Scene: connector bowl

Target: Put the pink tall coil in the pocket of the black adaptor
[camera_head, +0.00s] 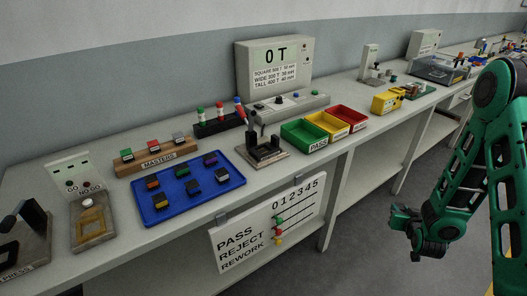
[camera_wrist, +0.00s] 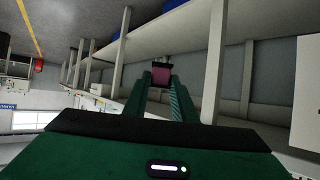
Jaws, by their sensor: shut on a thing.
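My gripper (camera_wrist: 161,84) is shut on a pink block with a dark top, which I take for the pink tall coil (camera_wrist: 162,73), held between the fingertips in the wrist view. In the head view my gripper (camera_head: 398,212) hangs in front of the bench, right of the score board and below the bench top; the coil cannot be made out there. A black U-shaped holder (camera_head: 265,154), perhaps the black adaptor, sits on a plate beside a lever clamp on the bench, up and left of my gripper. Its pocket is too small to read clearly.
A blue tray (camera_head: 162,217) holds several dark coils with coloured parts. Green (camera_head: 303,136), yellow (camera_head: 327,124) and red (camera_head: 350,117) bins stand right of the holder. A tester reading "0 T" (camera_head: 272,66) stands behind. The score board (camera_head: 267,222) hangs on the bench front.

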